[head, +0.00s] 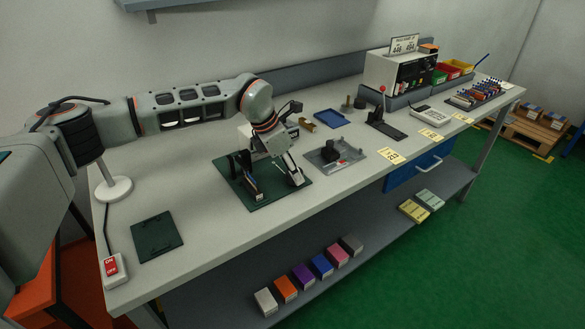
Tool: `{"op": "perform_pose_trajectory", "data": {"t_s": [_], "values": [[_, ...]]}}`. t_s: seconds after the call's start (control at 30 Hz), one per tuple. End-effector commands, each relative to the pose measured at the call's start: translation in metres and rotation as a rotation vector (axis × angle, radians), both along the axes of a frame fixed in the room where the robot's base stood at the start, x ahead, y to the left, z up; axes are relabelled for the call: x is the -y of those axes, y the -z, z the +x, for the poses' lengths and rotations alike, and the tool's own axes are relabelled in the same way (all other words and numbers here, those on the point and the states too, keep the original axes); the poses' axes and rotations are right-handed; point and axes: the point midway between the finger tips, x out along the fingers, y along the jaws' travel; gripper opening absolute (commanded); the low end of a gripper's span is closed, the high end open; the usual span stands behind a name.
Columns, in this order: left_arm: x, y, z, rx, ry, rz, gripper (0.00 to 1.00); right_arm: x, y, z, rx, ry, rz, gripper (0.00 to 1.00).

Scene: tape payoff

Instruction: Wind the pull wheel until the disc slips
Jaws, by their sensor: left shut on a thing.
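My left gripper (276,178) reaches down from the left over a dark green plate (262,200) in the middle of the bench. It is shut on a part of the small device (250,184) there, which I take to be the pull wheel. The wheel itself and the exact grip are hidden by the gripper. The device shows dark upright parts with a few thin coloured edges left of the fingers. I cannot make out the disc. My right gripper is not in view.
An empty dark green plate (156,237), a red switch box (113,269) and a lamp base (114,189) are at the left. The bench front between the green plates is clear.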

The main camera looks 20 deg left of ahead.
Motion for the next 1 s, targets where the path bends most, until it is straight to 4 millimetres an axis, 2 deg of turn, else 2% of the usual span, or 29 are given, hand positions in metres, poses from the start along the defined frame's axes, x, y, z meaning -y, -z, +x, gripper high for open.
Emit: {"op": "perform_pose_trajectory", "data": {"t_s": [0.3, 0.73, 0.77, 0.8, 0.83, 1.0], "values": [[-0.0003, -0.0004, 0.0006, 0.001, 0.086, 0.001, 0.13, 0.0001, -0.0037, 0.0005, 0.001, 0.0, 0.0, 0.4], [-0.0005, 0.0, 0.0005, 0.001, 0.096, 0.002, 0.13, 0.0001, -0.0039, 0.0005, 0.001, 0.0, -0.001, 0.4], [-0.0005, 0.0, 0.0005, 0.001, 0.096, 0.002, 0.37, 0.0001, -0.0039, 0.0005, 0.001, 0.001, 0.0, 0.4], [-0.0005, 0.0, 0.0005, 0.0, 0.096, 0.001, 0.47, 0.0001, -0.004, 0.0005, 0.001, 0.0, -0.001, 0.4], [-0.0004, 0.0, 0.0005, 0.0, 0.096, 0.001, 0.51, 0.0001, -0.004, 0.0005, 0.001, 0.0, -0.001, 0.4], [-0.0004, 0.0, 0.0005, 0.0, 0.095, 0.001, 0.51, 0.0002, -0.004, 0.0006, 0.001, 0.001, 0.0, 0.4]]}}
